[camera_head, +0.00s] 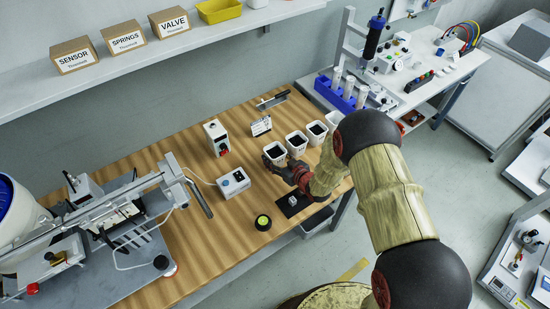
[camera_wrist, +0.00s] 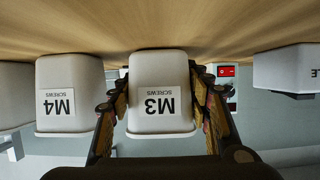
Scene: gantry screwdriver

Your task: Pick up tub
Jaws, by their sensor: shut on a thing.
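A white tub labelled M3 SCREWS (camera_wrist: 158,66) is between the two fingers of my gripper (camera_wrist: 161,98) in the wrist view, where its label appears upside down. The fingers are shut on its two sides. In the head view, my gripper (camera_head: 288,172) reaches the front of the leftmost tub (camera_head: 275,151), which has dark contents. The tub looks upright, at or very near the wooden bench; I cannot tell whether it touches. The fingers are partly hidden by my wrist in the head view.
The M4 tub (camera_wrist: 68,75) stands close beside the held one. More tubs (camera_head: 297,141) run in a row to the right on the wooden bench (camera_head: 190,145). A control box (camera_head: 234,182) and a round black-and-green item (camera_head: 263,222) are to the left. A shelf (camera_head: 130,65) hangs behind.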

